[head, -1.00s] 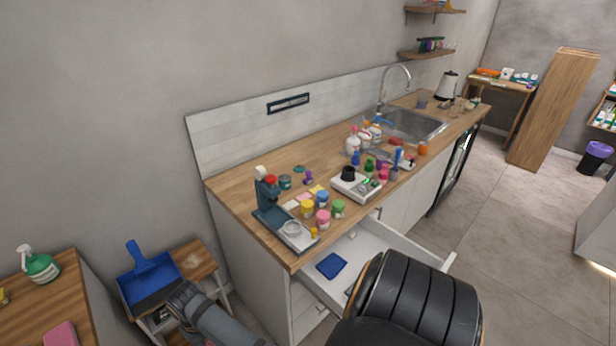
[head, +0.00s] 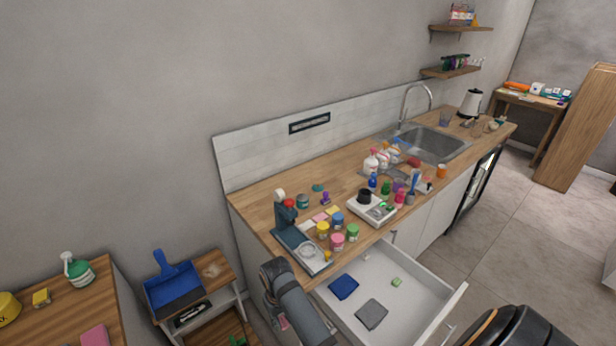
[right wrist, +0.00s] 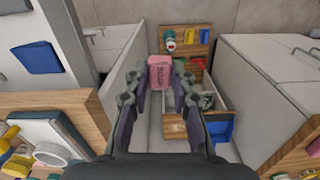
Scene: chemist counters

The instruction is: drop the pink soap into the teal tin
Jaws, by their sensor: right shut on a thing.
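The pink soap (right wrist: 159,72) is a block with lettering on it, between the finger pads of my right gripper (right wrist: 159,84) in the right wrist view. The gripper is shut on it. In the head view a small pink part of the soap (head: 283,323) shows below my right arm, left of the open drawer; the arm hides most of the gripper. The teal tin (head: 302,201) stands upright on the counter behind the blue microscope-like stand. A teal lid (head: 318,187) lies behind it. The soap is apart from the tin and lower than the counter top. My left gripper is not in view.
The white drawer (head: 408,290) stands open with cloths inside. Several colourful jars, a stand (head: 285,212) and a white tray (head: 372,208) crowd the counter's near end. A low shelf with a blue dustpan (head: 172,285) is at left. A black chair-like thing (head: 515,328) is bottom right.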

